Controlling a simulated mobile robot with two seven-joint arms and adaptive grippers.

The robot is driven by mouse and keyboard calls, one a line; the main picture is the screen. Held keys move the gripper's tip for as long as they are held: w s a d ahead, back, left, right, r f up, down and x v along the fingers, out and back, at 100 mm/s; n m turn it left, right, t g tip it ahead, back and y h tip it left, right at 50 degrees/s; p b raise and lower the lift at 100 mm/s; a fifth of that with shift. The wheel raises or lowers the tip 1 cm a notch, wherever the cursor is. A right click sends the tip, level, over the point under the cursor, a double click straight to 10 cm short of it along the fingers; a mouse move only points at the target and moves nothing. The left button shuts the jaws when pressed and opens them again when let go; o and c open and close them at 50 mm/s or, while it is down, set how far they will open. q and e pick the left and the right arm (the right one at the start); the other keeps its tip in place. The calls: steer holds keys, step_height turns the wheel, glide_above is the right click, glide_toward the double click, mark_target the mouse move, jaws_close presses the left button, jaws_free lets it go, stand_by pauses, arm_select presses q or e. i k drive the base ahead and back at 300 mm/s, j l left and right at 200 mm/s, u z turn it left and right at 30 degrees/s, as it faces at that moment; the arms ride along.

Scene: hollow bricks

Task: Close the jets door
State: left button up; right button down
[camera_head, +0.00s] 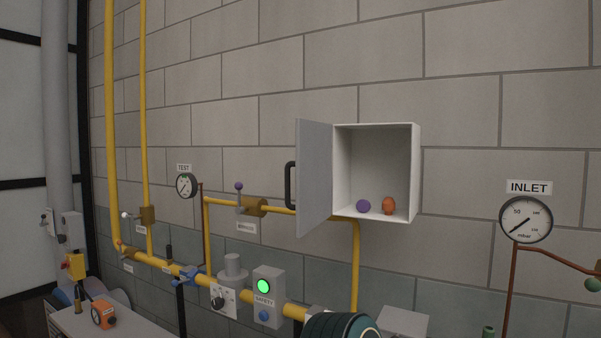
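A white wall box (415,172) hangs on the brick wall right of centre, its front open. Its grey door (315,178) is hinged on the box's left side and stands swung open toward me. A black handle (290,185) sticks out on the door's left face. Inside the box, a purple round piece (363,206) and an orange piece (389,206) rest on the floor. No label on the door is readable. Neither of my grippers shows in this view.
Yellow pipes with valves (254,206) run along the wall below and left of the box. An inlet gauge (526,220) is at right. A dark green ribbed rounded thing (340,326) is at the bottom edge.

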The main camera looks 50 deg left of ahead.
mark_target(313, 163)
steer(key=k+j, duration=0.1)
steer(key=j, duration=0.35)
steer(key=k+j, duration=0.15)
steer(key=j, duration=0.3)
steer(key=k+j, duration=0.1)
steer(key=j, duration=0.3)
steer(key=k+j, duration=0.15)
steer(key=j, duration=0.3)
steer(key=k+j, duration=0.1)
steer(key=j, duration=0.35)
steer(key=k+j+u, duration=0.1)
steer(key=j, duration=0.35)
